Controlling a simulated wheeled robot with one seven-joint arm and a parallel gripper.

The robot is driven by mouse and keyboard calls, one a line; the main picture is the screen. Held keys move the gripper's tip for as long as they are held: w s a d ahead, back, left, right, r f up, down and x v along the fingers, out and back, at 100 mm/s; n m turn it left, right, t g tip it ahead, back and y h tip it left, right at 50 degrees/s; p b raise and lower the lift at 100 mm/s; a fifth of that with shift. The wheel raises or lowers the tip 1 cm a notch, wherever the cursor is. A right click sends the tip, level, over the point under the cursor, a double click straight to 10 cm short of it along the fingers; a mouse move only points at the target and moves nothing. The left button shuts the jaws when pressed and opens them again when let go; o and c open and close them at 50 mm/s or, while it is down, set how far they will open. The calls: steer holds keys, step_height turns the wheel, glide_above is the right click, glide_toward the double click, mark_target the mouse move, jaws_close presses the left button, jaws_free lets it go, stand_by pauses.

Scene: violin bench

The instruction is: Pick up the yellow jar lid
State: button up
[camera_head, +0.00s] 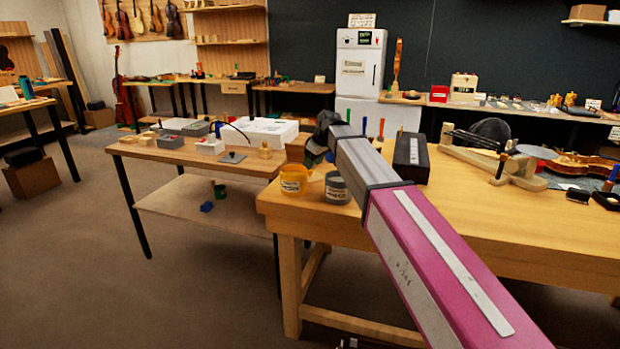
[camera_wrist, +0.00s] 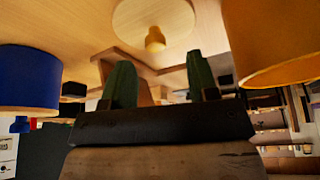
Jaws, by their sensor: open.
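A round, pale yellowish disc with a small knob, which looks like the jar lid (camera_wrist: 180,18), shows at the top of the wrist view, on a wooden surface. My gripper (camera_wrist: 158,60) is open and empty. Its two green fingers stand apart, with the knob beyond their tips and roughly between them. In the head view my gripper (camera_head: 314,157) is over the bench's left end, behind the yellow jar (camera_head: 293,186) and the grey jar (camera_head: 337,191). I cannot make out the lid clearly there; my arm and the jars may hide it.
In the wrist view an orange-yellow container (camera_wrist: 268,35) is close on the right and a blue one (camera_wrist: 28,75) on the left. A dark case (camera_head: 411,158) stands on the wooden bench (camera_head: 480,215) to the right. A lower table (camera_head: 140,150) with small boxes is at left.

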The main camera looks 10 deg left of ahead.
steer(key=x, duration=0.4)
steer(key=shift+w+d+f, duration=0.1)
steer(key=shift+w, duration=0.1)
jaws_close()
step_height(320, 180, up, 10)
steer(key=s+a+r, duration=0.3)
steer(key=s+r, duration=0.2)
steer(key=s, duration=0.6)
steer(key=shift+s, duration=0.4)
